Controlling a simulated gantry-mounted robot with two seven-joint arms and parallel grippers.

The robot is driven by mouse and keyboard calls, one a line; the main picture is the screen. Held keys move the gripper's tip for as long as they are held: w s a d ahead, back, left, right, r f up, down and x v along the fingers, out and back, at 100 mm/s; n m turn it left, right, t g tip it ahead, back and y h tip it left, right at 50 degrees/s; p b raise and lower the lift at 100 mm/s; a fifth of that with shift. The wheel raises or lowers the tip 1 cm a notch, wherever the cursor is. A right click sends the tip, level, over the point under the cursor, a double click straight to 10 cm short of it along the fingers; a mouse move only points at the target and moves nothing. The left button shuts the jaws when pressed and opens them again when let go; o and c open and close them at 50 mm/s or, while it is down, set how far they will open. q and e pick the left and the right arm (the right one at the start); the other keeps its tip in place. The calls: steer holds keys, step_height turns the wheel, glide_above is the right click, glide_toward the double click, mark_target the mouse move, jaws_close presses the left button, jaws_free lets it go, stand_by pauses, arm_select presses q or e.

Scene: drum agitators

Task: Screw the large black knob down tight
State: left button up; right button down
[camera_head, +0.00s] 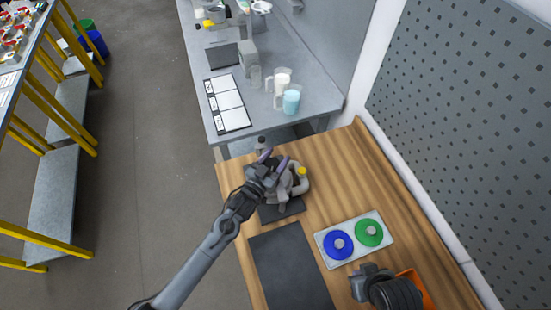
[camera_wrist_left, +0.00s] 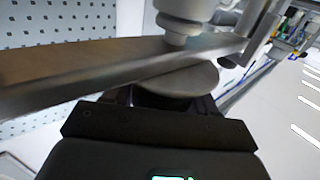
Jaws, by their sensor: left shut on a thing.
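My left gripper (camera_head: 273,160), with purple fingertips, is at a grey device (camera_head: 297,186) on the wooden bench in the head view. The gripper covers part of the device, and the large black knob cannot be made out there. In the left wrist view, a dark rounded part (camera_wrist_left: 172,100), apparently the knob, sits at my gripper's jaws, just below a grey disc (camera_wrist_left: 185,79). The gripper is shut on it, mostly hidden by the gripper body. A grey metal bar (camera_wrist_left: 90,78) crosses close by.
A white tray (camera_head: 323,239) with blue and green discs and a dark mat (camera_head: 290,265) lie nearer on the bench. A grey table (camera_head: 318,111) with jugs stands beyond.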

arm_select(q)
steer(key=shift+f+m+g+h+b, duration=0.1)
steer(key=shift+m+g+h+b, duration=0.35)
steer(key=shift+m+g+h, duration=0.35)
steer(key=m+g+h+b, duration=0.1)
steer(key=m+g+b, duration=0.1)
steer(key=m+g+h+b, duration=0.1)
steer(key=g+h+b, duration=0.1)
steer(key=b, duration=0.1)
steer(key=m+g+h+b, duration=0.2)
steer(key=b, duration=0.1)
steer(key=shift+s+d+f+m+g, duration=0.1)
steer(key=shift+s+d+m+g, duration=0.2)
steer(key=shift+s+d, duration=0.1)
arm_select(e)
step_height(320, 180, down, 9)
steer(key=shift+a+f, duration=0.1)
arm_select(q)
steer(key=shift+s+r+m+g+h+b, duration=0.2)
steer(key=shift+m+g+h+b, duration=0.3)
steer(key=shift+g+b, duration=0.35)
arm_select(e)
steer(key=shift+f, duration=0.8)
arm_select(q)
steer(key=shift+r, duration=0.1)
steer(key=o, duration=1)
